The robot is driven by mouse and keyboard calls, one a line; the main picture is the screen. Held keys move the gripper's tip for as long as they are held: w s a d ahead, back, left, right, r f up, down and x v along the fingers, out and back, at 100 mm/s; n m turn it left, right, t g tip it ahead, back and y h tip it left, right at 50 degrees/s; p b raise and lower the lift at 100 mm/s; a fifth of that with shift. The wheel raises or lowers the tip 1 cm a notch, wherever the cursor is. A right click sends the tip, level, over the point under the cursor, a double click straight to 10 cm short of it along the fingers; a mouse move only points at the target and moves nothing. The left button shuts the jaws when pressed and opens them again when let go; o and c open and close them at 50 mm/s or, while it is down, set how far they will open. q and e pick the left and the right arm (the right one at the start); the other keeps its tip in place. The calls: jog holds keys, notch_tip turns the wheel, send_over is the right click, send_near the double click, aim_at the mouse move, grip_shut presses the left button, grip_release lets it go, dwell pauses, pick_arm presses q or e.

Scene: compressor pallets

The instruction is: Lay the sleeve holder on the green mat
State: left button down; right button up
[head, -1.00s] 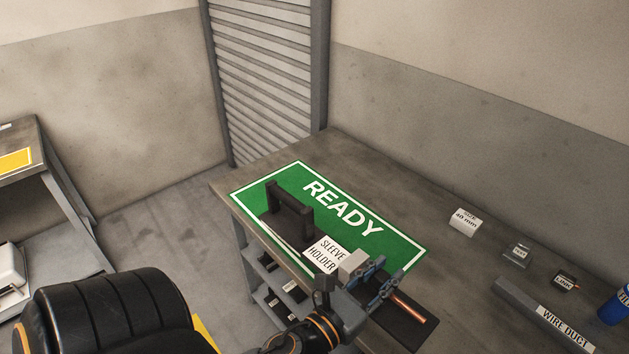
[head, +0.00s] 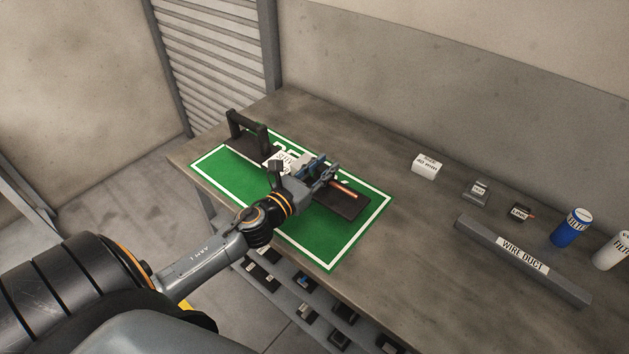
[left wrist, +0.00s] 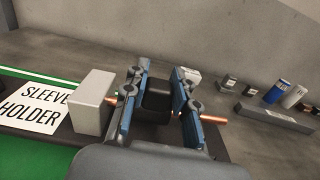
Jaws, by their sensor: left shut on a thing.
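The sleeve holder is a long dark plate (head: 345,206) with an upright handle frame at its left end, a white label, a grey block and a copper rod. It is over the back part of the green mat (head: 225,182); whether it touches the mat I cannot tell. My left gripper (head: 318,172) is shut on the middle of the holder. In the left wrist view its blue fingers (left wrist: 160,98) stand either side of a dark block, with the "SLEEVE HOLDER" label (left wrist: 36,108) to the left. The gripper hides part of the plate and the mat's lettering. My right gripper is not in view.
On the grey table (head: 420,270), right of the mat, stand a white box (head: 426,165), small dark blocks (head: 476,190), a wire duct (head: 525,262), a blue can (head: 571,228) and a white can (head: 612,250). A shelf with small parts (head: 305,312) is below the table.

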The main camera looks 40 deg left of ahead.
pick_arm(q)
jog(key=a+f, duration=0.1)
jog(key=w+a+f, duration=0.1)
jog(key=a+f+b, duration=0.1)
jog(key=f, duration=0.1)
jog(key=shift+w, duration=0.25)
jog(key=shift+f, duration=1.55)
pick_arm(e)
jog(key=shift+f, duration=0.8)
pick_arm(q)
jog(key=c, duration=1.1)
grip_release()
jog(key=shift+s+f, duration=0.1)
jog(key=shift+f, duration=0.15)
jog(key=shift+s, duration=0.1)
jog(key=s+b, duration=0.1)
jog(key=s, duration=0.6)
jog(key=s+a+b, duration=0.1)
jog(key=s, duration=0.3)
jog(key=shift+b, duration=0.35)
jog(key=shift+s+r, duration=0.1)
jog(key=shift+s, duration=0.3)
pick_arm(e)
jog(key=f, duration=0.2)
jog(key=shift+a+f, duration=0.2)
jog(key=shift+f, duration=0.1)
